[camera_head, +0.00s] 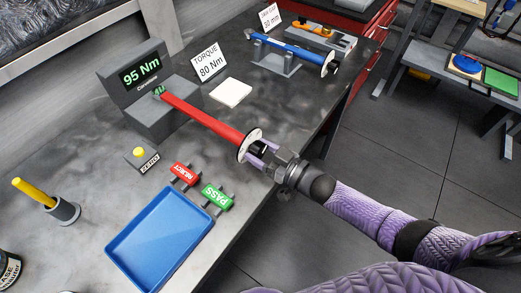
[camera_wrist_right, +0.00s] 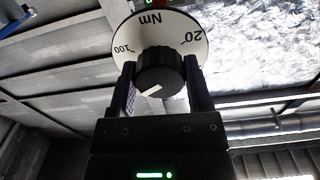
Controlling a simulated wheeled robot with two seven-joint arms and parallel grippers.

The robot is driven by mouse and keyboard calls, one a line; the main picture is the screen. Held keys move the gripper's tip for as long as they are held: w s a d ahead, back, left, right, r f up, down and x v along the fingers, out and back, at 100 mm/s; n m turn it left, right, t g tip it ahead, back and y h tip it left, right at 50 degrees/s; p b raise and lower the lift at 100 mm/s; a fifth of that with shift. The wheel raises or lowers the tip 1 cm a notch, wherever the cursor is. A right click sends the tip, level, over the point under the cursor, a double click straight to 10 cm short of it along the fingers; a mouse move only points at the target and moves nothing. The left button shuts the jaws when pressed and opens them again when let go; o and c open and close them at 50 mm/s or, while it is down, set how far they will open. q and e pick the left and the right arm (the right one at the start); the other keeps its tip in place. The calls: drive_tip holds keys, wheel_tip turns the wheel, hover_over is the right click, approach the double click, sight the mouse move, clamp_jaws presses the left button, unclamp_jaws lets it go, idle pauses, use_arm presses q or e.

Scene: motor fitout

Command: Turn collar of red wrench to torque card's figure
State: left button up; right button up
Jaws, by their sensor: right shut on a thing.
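The red wrench (camera_head: 205,117) lies with its far end at the grey tester (camera_head: 150,108), whose green display reads 95 Nm. A white dial disc (camera_head: 250,146) sits at its near end. The torque card (camera_head: 209,66) reads 80 Nm. My right gripper (camera_head: 268,153) is shut on the wrench's black collar. In the right wrist view the ribbed collar (camera_wrist_right: 160,72) is between the two fingers. Its white mark is at the lower left of its face. The dial behind (camera_wrist_right: 168,24) shows 20 at right, 100 at left and Nm. My left gripper is not in view.
A blue wrench (camera_head: 290,48) rests on a stand at the back, with another card (camera_head: 269,17) behind. A white pad (camera_head: 231,92), yellow button (camera_head: 139,152), red REJECT tag (camera_head: 184,174), green PASS tag (camera_head: 216,197), blue tray (camera_head: 160,238) and yellow-handled tool (camera_head: 33,192) are on the bench.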

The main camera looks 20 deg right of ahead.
drive_tip(key=o, duration=1.3)
drive_tip(key=p+v, duration=0.1)
drive_tip(key=v, duration=0.9)
